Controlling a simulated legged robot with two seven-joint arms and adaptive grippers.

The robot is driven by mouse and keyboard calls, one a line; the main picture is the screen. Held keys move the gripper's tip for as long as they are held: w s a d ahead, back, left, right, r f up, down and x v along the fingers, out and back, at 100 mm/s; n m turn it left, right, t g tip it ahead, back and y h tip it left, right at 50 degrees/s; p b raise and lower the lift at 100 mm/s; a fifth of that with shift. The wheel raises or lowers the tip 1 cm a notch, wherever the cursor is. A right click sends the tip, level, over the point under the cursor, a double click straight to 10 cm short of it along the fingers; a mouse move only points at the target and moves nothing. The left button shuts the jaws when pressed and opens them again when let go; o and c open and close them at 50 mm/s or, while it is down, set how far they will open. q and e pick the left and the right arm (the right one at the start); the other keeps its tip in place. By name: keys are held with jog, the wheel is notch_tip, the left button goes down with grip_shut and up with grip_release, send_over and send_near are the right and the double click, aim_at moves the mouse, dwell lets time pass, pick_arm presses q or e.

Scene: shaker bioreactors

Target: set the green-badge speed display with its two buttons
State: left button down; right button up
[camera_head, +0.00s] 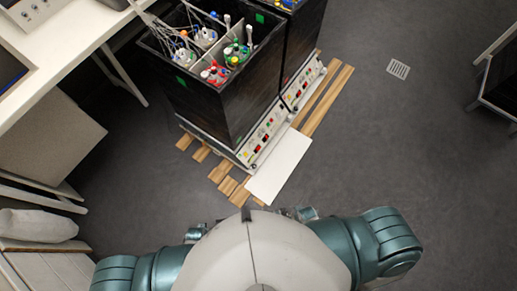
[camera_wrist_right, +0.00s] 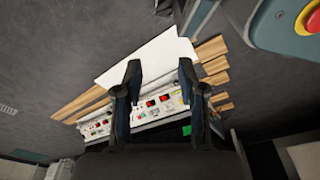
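Two dark open-topped shaker boxes stand in the head view, the nearer box (camera_head: 225,105) and one behind it (camera_head: 305,35). Green badges show on the nearer box (camera_head: 181,80) and near the other box (camera_head: 260,18). White control panels with red displays and small buttons run along their lower right sides, a nearer panel (camera_head: 262,140) and a farther one (camera_head: 303,85). In the right wrist view, my right gripper (camera_wrist_right: 160,66) is open and empty, its fingers over a panel (camera_wrist_right: 160,108). A green badge (camera_wrist_right: 187,130) shows by the right finger. Button details are too small to read. My left gripper is not in view.
A white sheet or board (camera_head: 280,166) lies beside the nearer panel, on wooden slats (camera_head: 326,100). A white table (camera_head: 65,40) stands at the left. Bottles with coloured caps fill the nearer box.

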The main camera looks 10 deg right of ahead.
grip_shut()
dwell(1.3)
